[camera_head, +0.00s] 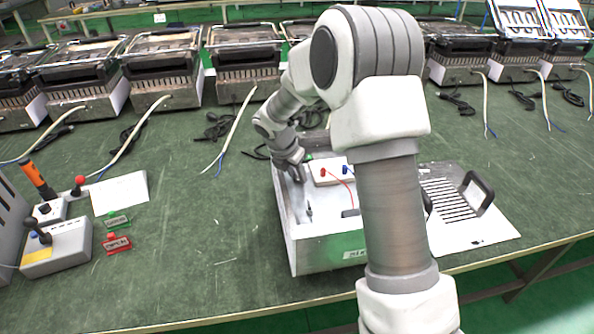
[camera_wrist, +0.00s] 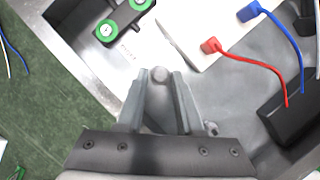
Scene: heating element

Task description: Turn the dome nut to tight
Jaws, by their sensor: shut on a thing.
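My gripper (camera_wrist: 159,92) points down into an open metal housing, with one finger on each side of the dome nut (camera_wrist: 158,74). The nut is a small grey rounded piece, and the fingers are shut on it. Its thread and base are hidden. In the head view my gripper (camera_head: 297,174) is at the housing's (camera_head: 291,240) left rear inside, too small there to show the nut.
A white block with a red (camera_wrist: 210,45) and a blue connector (camera_wrist: 248,11) and their wires lies right of my gripper. Green round parts (camera_wrist: 104,30) sit at the upper left. A grilled plate with a black handle (camera_head: 479,192) lies right of the housing.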

